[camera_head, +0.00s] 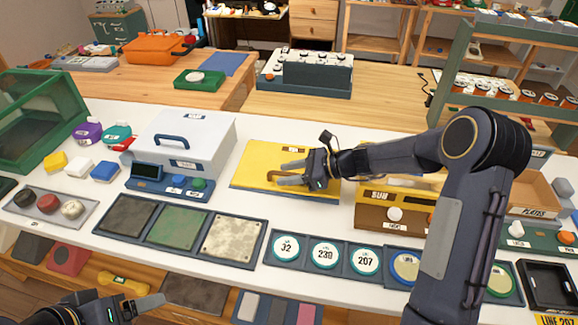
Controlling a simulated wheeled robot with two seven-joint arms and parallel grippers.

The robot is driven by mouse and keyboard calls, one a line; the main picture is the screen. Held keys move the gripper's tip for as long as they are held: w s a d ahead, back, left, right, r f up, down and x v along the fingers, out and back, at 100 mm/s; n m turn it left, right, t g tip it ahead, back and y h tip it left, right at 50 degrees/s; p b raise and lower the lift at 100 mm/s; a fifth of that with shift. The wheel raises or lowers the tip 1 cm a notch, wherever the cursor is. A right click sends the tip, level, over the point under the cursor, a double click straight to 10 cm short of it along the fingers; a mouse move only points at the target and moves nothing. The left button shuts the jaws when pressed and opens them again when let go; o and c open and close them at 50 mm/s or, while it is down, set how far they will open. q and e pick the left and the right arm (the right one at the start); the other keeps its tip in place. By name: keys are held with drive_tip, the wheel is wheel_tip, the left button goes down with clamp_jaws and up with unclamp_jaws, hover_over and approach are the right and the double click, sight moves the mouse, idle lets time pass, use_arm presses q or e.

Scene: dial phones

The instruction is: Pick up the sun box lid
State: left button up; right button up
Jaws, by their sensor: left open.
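A flat yellow lid-like panel (254,166) with a small label at its far edge lies on the white table, left of the yellow and brown box marked SUN (378,215). My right gripper (287,173) is low over the right part of the panel, beside a curved brown piece that looks like its handle. Whether its fingers are closed on that piece is unclear. My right arm covers part of the SUN box. My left gripper (140,308) is open and empty at the bottom left, in front of the table edge.
A grey box with a blue handle (205,130) stands left of the panel. In front are texture tiles (176,228) and numbered round dials (324,253). A green shelf rack (452,70) and a PLATES box (535,190) stand at the right.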

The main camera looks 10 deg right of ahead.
drive_tip(key=shift+w+a+f, duration=0.15)
drive_tip(key=shift+a+f, duration=0.05)
drive_tip(key=shift+a, duration=0.25)
clamp_jaws()
drive_tip(key=shift+r, duration=0.2)
